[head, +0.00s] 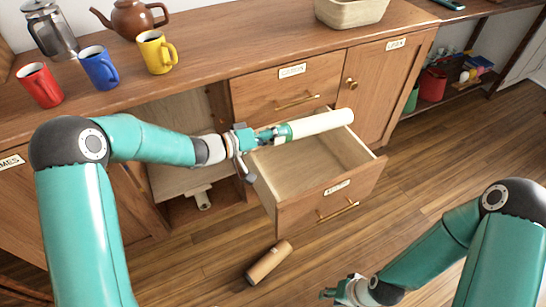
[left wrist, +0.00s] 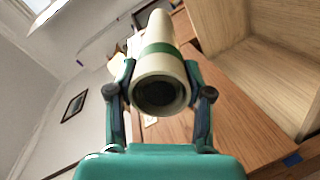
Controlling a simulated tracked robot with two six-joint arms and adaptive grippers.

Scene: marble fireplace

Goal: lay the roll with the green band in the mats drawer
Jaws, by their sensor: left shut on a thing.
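The cream roll with the green band (head: 322,123) is held nearly level above the open drawer (head: 335,197), its far end over the drawer's right part. The drawer's label is too small to read surely; its visible inside is bare. My left gripper (head: 270,136) is shut on the roll near the green band, over the drawer's back left. In the left wrist view the roll (left wrist: 165,88) points away between the two fingers (left wrist: 162,95), its open end towards me. My right gripper (head: 332,293) is low at the bottom, apart from the drawer; its fingers are too small to judge.
A brown roll (head: 269,262) lies on the wooden floor before the drawer. A closed drawer (head: 290,90) is above the open one. An open cupboard (head: 190,190) is to the left. Red (head: 40,85), blue (head: 98,68) and yellow (head: 156,52) mugs stand on the top.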

